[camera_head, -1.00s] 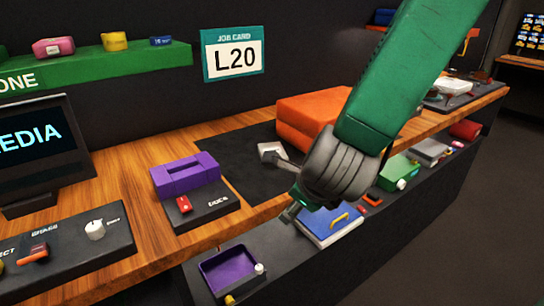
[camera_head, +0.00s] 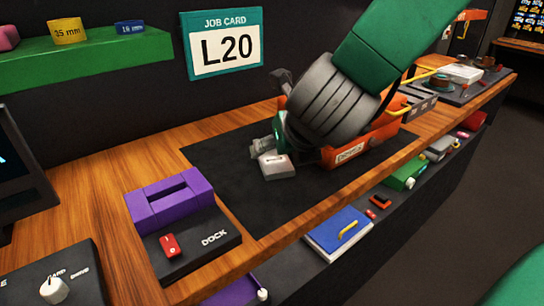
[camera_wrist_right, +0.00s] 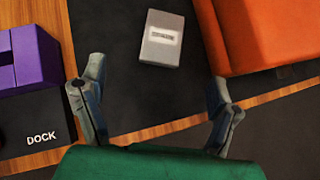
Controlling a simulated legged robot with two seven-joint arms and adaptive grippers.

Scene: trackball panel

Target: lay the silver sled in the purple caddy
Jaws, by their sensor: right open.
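The silver sled (camera_head: 277,166) is a small grey block with a pale label, lying on the black mat. It also shows in the right wrist view (camera_wrist_right: 162,40), at the top middle. My right gripper (camera_wrist_right: 158,78) is open and empty; its fingers are spread to either side below the sled in that view. In the head view, the gripper (camera_head: 265,147) is close to the sled, and I cannot tell whether they touch. My left gripper is not in view.
A purple slotted block (camera_head: 170,204) stands on the black DOCK base (camera_head: 190,248). An orange box (camera_head: 372,142) is right of the sled, partly behind my arm. The mat's front part is clear.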

